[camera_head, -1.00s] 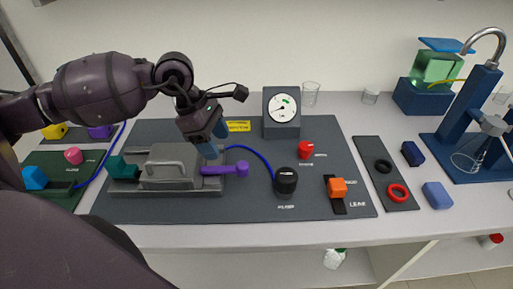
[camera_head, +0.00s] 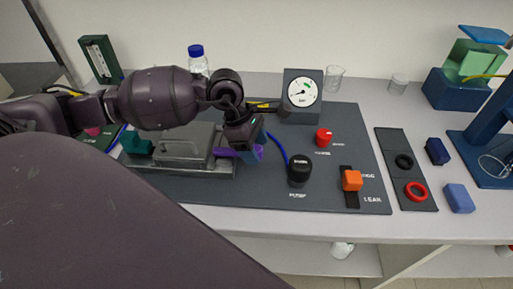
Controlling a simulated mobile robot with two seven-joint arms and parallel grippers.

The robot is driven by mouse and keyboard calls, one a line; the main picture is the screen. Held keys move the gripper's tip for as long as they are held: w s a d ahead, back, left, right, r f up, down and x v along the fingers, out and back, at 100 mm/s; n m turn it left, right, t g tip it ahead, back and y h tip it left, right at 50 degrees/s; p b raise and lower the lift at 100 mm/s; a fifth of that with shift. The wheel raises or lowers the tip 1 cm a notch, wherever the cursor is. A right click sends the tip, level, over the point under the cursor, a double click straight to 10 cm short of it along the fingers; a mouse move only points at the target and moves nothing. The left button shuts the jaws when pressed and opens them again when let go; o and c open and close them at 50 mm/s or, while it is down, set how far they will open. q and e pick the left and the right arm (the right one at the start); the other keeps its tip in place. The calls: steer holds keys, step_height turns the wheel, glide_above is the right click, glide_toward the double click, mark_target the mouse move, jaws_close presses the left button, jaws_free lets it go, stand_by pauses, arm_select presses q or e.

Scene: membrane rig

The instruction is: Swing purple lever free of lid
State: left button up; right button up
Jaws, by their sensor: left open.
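The grey lid (camera_head: 180,149) with its bar handle sits on the metal base at the left of the dark panel. The purple lever (camera_head: 226,152) sticks out to the right from the lid's right side. My left gripper (camera_head: 252,155) is open, pointing down over the lever's right end. Its blue-grey fingers hide part of that end, and I cannot tell whether they touch it. A teal clamp (camera_head: 137,144) is at the lid's left side. My right gripper is not in view.
On the panel (camera_head: 340,130) stand a round gauge (camera_head: 302,92), a red knob (camera_head: 323,137), a black knob (camera_head: 299,171) and an orange slider (camera_head: 352,180). A blue hose runs close right of my gripper. A blue-capped bottle (camera_head: 197,60) stands behind my arm.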

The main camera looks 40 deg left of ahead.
arm_select(q)
steer(key=shift+d+f, duration=0.2)
steer(key=shift+f, duration=0.3)
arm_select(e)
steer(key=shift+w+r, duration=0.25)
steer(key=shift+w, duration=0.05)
arm_select(q)
steer(key=c, duration=0.9)
steer(key=shift+w, duration=0.1)
jaws_close()
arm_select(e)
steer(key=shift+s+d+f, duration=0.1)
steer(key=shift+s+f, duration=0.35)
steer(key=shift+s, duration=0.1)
